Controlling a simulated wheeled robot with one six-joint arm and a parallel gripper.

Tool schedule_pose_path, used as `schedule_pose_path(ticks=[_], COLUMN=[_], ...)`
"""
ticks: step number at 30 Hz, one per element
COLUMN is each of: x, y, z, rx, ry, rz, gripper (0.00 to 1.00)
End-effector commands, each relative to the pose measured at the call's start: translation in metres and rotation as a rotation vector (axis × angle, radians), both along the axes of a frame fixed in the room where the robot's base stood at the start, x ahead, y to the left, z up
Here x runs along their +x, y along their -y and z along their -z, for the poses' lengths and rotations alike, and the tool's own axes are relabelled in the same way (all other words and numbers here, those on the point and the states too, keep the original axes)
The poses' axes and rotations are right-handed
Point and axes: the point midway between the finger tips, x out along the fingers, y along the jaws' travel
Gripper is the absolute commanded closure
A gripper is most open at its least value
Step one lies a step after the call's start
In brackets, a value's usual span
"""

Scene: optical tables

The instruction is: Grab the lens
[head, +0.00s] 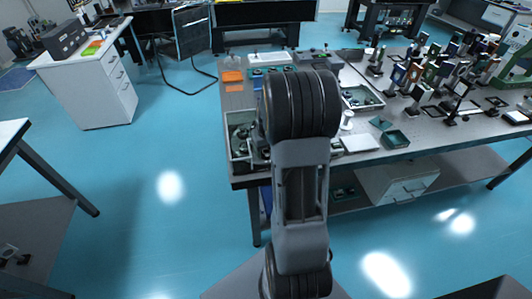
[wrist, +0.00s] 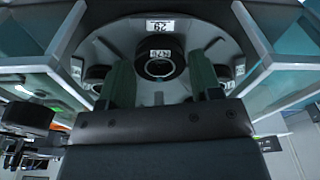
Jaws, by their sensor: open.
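In the wrist view a round black lens (wrist: 158,67) with a small white label lies on a grey round-edged surface (wrist: 115,38). My gripper (wrist: 162,78) has its two green fingers apart, one on each side of the lens in the picture. Whether the fingers touch the lens or are level with it, I cannot tell. Other dark round lenses show beyond the left finger (wrist: 97,75) and by the right finger (wrist: 222,73). In the head view my arm hides the gripper and the lens.
Pale tray-like walls with clear panels rise close at left (wrist: 40,50) and right (wrist: 275,50) in the wrist view. In the head view the optical table (head: 345,172) carries trays, such as one at left (head: 238,150), and many mounted optics (head: 415,75) at right.

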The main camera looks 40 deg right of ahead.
Motion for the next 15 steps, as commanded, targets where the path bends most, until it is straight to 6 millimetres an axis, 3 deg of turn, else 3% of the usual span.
schedule_pose_path(ticks=[10,15], x=[0.0007,0.0006], y=[0.0002,0.0003], z=[0.0074,0.0072], rx=[0.0,0.0], ry=[0.001,0.001], rz=[0.0,0.001], gripper=[0.42,0.57])
